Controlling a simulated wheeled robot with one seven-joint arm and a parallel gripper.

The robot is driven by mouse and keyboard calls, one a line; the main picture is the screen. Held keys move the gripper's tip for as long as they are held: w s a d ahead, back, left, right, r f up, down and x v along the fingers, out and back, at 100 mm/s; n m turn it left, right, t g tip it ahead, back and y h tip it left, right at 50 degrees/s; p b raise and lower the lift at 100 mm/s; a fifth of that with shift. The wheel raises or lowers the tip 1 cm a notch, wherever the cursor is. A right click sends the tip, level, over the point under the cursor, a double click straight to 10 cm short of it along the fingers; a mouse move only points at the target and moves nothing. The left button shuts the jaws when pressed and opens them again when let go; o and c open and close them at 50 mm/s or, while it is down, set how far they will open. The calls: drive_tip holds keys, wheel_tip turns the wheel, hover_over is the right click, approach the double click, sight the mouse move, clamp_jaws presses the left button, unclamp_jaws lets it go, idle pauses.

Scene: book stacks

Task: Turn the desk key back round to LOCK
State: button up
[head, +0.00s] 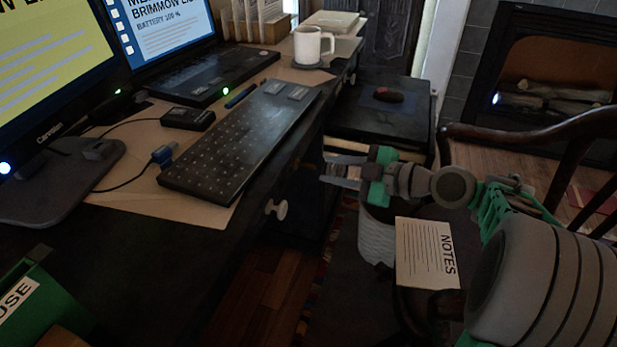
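My gripper (325,170) points left at the dark front of the desk (225,270), below the desk top's edge. Its two grey fingers look apart, with a gap between them, and I see nothing held there. I cannot make out the desk key or any LOCK marking; the desk front by the fingertips is very dark. A pale round knob (278,208) sits on the desk front, to the left of and lower than the fingertips, apart from them.
A keyboard (240,140), a laptop (215,75) and a white mug (312,46) stand on the desk. Below my gripper are a pale bin (376,240) and a NOTES sheet (425,254). A wooden chair (530,130) stands at the right. A dark cabinet (385,122) stands behind the gripper.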

sight(315, 168)
drive_tip(key=b+x, duration=0.1)
drive_tip(key=x, duration=0.5)
drive_tip(key=shift+w+a+b, duration=0.15)
drive_tip(key=shift+a+b, duration=0.05)
drive_tip(key=shift+b, duration=0.15)
drive_tip(key=shift+c, duration=0.2)
clamp_jaws()
